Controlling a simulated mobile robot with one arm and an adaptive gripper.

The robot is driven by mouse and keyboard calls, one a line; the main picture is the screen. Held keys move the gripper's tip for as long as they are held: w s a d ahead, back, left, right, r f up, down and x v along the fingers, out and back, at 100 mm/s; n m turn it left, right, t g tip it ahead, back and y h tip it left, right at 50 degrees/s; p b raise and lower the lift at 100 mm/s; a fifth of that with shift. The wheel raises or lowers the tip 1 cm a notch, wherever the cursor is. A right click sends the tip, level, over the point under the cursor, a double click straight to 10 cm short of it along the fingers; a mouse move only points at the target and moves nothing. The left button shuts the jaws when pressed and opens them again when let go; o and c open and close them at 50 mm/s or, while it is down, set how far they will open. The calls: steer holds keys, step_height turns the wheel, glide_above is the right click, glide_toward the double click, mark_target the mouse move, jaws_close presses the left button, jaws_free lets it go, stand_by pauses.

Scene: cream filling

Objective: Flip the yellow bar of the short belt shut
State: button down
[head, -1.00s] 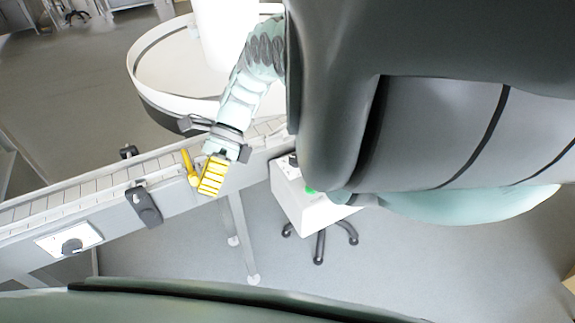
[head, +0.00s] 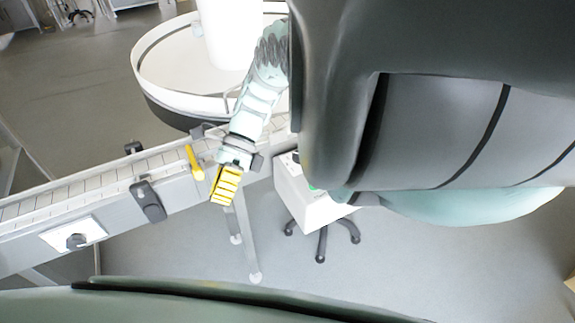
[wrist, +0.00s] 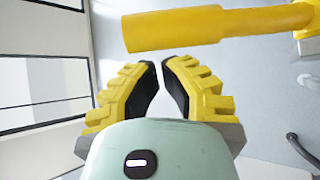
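The yellow bar (head: 194,161) is at the near side rail of the short belt (head: 100,184), tilted across the rail with its lower end over the near side. In the wrist view the bar (wrist: 215,27) runs nearly level just beyond my fingertips, with a yellow joint at its right end. My gripper (head: 222,203) has yellow ribbed fingers and is just right of the bar in the head view, apart from it. In the wrist view my gripper (wrist: 161,61) has its fingertips nearly together, with only a narrow gap and nothing between them.
A black clamp (head: 148,201) and a control box with a dark knob (head: 76,241) are on the belt's near side. A round white table (head: 160,75) stands behind. A white box on a wheeled base (head: 306,207) is right of the belt. Open floor lies in front.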

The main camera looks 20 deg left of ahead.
steer(key=b+v, duration=0.8)
steer(key=v, duration=0.1)
steer(key=shift+w+f, duration=0.2)
steer(key=shift+w, duration=0.35)
steer(key=shift+d, duration=0.15)
